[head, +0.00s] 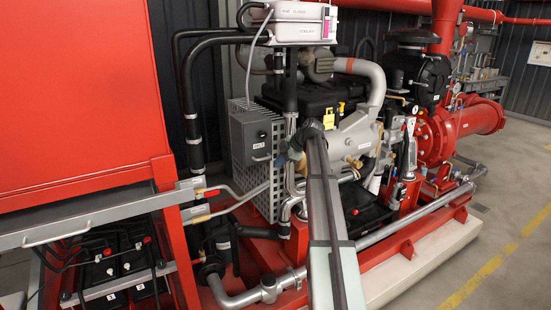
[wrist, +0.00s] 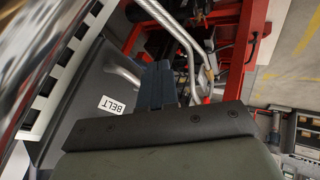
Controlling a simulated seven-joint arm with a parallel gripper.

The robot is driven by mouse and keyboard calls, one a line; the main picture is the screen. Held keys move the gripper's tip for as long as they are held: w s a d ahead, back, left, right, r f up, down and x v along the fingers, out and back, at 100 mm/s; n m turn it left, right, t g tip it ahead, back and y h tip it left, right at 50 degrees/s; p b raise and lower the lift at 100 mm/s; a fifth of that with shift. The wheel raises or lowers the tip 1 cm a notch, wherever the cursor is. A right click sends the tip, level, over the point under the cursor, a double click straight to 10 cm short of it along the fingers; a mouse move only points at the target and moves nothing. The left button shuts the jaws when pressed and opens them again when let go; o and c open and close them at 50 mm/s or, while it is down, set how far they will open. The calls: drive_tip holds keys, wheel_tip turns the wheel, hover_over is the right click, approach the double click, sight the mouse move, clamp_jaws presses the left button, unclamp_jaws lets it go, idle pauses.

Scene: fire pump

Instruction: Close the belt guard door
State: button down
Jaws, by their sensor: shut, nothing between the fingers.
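The belt guard door (head: 250,138) is a grey panel with a "BELT" label and a small handle, at the upper front of the perforated guard (head: 262,198). In the wrist view the door (wrist: 88,128) fills the left side, its label close to the fingers. I cannot tell how far it stands from its frame. My gripper (head: 284,160) is just right of the door in the head view, partly hidden by my wrist. In the wrist view my gripper (wrist: 158,80) is shut, with nothing between the dark fingers. Whether it touches the door is not clear.
A silver pipe (wrist: 172,30) and a red frame (wrist: 246,50) lie beyond the fingers. A white control box (head: 300,22) hangs above the guard. The red tank (head: 75,90) and battery rack (head: 120,265) stand at left. Floor at right (head: 500,225) is clear.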

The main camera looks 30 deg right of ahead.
drive_tip(key=v, duration=1)
drive_tip(key=shift+w+d, duration=0.2)
drive_tip(key=shift+d, duration=0.1)
